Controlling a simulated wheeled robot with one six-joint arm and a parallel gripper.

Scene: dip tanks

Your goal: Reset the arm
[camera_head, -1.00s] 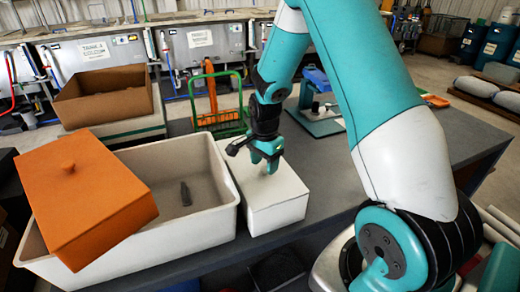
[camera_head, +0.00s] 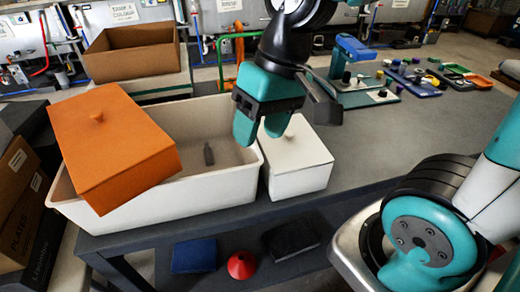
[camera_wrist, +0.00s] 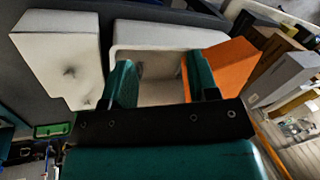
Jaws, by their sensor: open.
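My gripper (camera_head: 262,130) is open and empty, held in the air above the right end of a large white bin (camera_head: 215,187), in front of a white lidded box (camera_head: 302,178) in the head view. In the wrist view my gripper (camera_wrist: 165,88) points at the white bin (camera_wrist: 155,37), with the white box (camera_wrist: 60,55) to its left. An orange lidded box (camera_head: 115,145) rests tilted on the left part of the bin; it also shows in the wrist view (camera_wrist: 222,68). A small dark object (camera_head: 208,154) lies inside the bin.
The grey table (camera_head: 375,160) is clear right of the white box. Coloured items and a teal-and-blue stand (camera_head: 352,65) are at its back right. A brown open carton (camera_head: 135,50) stands behind.

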